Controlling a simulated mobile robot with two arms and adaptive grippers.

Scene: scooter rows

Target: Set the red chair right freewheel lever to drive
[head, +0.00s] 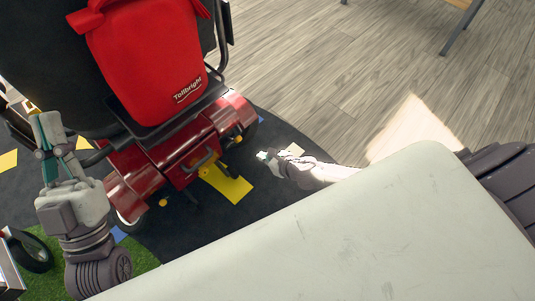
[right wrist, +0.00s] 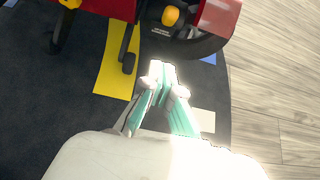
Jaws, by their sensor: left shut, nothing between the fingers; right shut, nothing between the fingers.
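The red chair (head: 190,145) is seen from behind, with a red bag on its backrest. A yellow-knobbed lever (head: 238,139) sits low at its right rear by the wheel; the knob also shows at the top of the right wrist view (right wrist: 170,16). Another yellow knob (head: 163,202) is at the left rear. I cannot tell which setting either lever is in. My right gripper (head: 264,156) is shut and empty, right of and apart from the right knob; its fingertips show in the right wrist view (right wrist: 162,70). My left gripper (head: 46,120) is shut and empty, left of the chair.
A pale grey surface (head: 330,235) fills the lower right foreground. The chair stands on a dark mat with a yellow strip (head: 228,183) behind it. Wood floor (head: 330,75) lies open to the right. A dark wheel (head: 30,251) and green turf are at lower left.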

